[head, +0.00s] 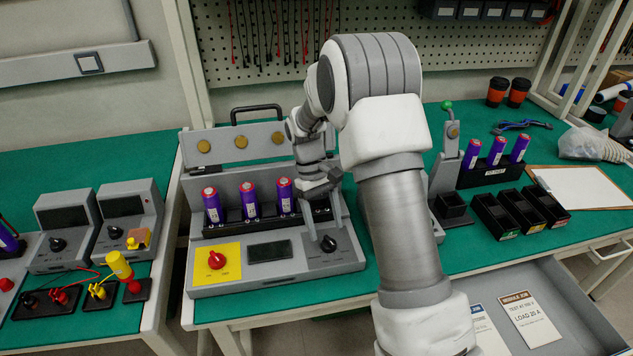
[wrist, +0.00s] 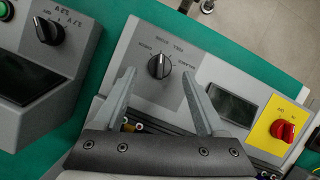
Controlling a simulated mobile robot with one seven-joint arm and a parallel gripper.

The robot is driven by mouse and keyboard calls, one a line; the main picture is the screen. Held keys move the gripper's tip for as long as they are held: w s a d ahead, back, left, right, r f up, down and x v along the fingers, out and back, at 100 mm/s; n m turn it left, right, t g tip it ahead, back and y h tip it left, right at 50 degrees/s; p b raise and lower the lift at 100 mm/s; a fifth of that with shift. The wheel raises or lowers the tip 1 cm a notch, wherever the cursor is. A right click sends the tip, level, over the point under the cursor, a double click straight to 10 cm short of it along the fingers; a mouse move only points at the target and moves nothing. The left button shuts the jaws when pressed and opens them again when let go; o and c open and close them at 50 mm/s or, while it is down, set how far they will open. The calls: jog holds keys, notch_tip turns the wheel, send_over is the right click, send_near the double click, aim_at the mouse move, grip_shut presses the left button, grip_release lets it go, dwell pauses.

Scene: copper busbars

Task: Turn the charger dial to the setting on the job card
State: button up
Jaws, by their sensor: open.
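The charger (head: 275,270) stands on the green bench with a black dial (head: 328,244) at its front right.
The charger also has a display (head: 270,252) and a red switch (head: 217,259) on a yellow plate. Several purple cells (head: 249,200) stand in its rack behind. Two grey meters (head: 65,230) stand left. A second card (head: 487,328) lies beside the job card, partly hidden.

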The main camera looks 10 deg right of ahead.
jog(key=p+v, duration=0.2)
jog(key=v, duration=1.2)
jog(key=shift+r, duration=0.35)
jog(key=s+d+r+m+t+y+p, duration=0.1)
jog(key=s+r+t+p, duration=0.1)
jog(key=s+r, duration=0.5)
jog(key=s+d+r+m+t+p, duration=0.1)
jog(key=s+r+t, duration=0.3)
jog(key=r, duration=0.5)
jog(key=s+r+m+t+p, duration=0.1)
jog(key=s+m+t+p, duration=0.1)
jog(key=s, duration=1.5)
jog(key=shift+d+r+t+y+p, duration=0.2)
jog(key=shift+r+t+y+p, duration=0.15)
jog(key=shift+t+p, duration=0.45)
